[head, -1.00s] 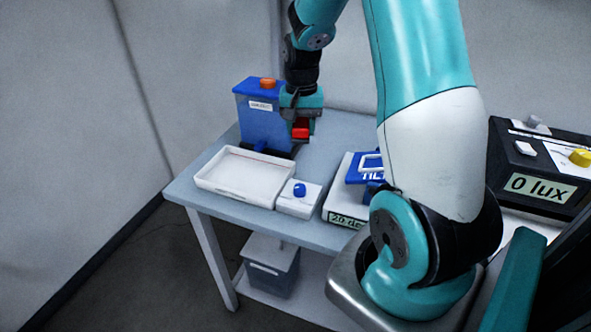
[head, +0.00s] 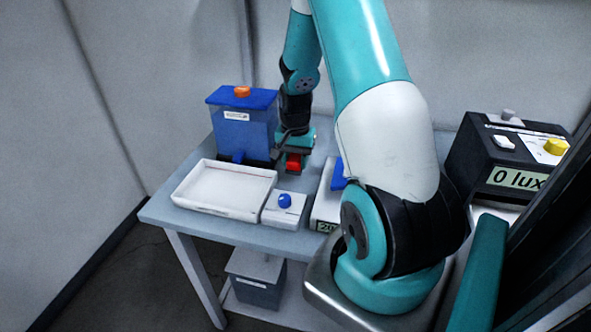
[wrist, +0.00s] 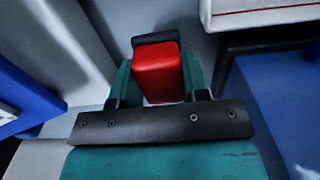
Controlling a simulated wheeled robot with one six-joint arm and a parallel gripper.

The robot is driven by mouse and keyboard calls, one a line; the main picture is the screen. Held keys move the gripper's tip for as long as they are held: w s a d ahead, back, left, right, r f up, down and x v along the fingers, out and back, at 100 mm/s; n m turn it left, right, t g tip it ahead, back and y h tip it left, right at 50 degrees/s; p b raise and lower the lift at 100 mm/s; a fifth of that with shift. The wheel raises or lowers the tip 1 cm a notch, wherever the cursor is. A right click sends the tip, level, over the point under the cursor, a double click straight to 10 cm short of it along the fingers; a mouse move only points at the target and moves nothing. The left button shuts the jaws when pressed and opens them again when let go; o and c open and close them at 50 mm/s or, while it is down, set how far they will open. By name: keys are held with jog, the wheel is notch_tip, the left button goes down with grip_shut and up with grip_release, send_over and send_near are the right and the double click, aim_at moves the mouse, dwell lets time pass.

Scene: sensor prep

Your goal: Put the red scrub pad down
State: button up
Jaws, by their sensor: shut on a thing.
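The red scrub pad (head: 293,163) is between the fingers of my gripper (head: 294,158). In the wrist view the red pad (wrist: 158,72) fills the space between the two teal fingers of my gripper (wrist: 160,85), with a black strip along its far edge. In the head view my gripper holds it low over the back of the table (head: 205,225), right of the blue container and behind the small white box. I cannot tell whether the pad touches the table top.
A blue container (head: 246,135) with an orange knob stands left of my gripper. A white tray (head: 222,210) and a small white box with a blue knob (head: 284,202) are in front. A white device (head: 325,212) is close on the right. A black lux meter (head: 500,160) stands farther right.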

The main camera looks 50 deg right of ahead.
aim_at(296, 181)
jog(key=shift+f, duration=2.05)
jog(key=shift+f, duration=0.1)
jog(key=o, duration=0.9)
